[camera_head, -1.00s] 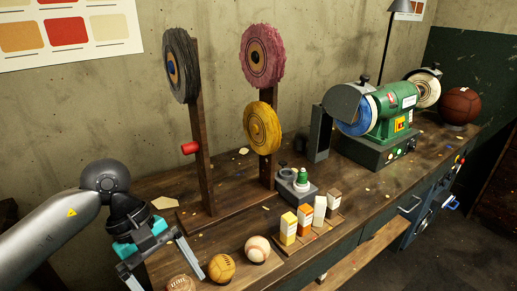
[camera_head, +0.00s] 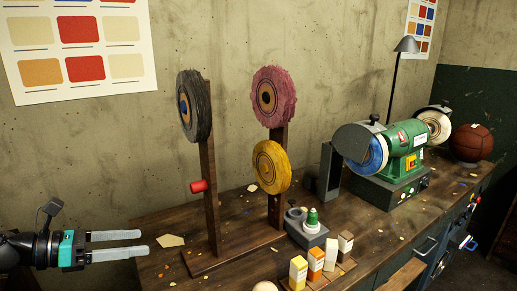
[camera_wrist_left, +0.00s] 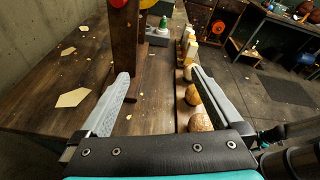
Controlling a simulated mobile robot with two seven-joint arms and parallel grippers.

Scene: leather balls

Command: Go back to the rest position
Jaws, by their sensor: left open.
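My left gripper (camera_head: 118,244) comes in from the left in the head view, at the left end of the wooden workbench (camera_head: 230,272). Its two fingers are apart and nothing is between them. In the head view only the top of one pale ball (camera_head: 265,286) shows at the bottom edge. My right gripper is not in view.
A wooden stand holds a black wheel (camera_head: 194,106), a pink wheel (camera_head: 273,97) and a yellow wheel (camera_head: 271,167). Small bottles (camera_head: 315,262) stand at the front edge. A green bench grinder (camera_head: 405,140) and a brown basketball (camera_head: 471,143) are at the far right.

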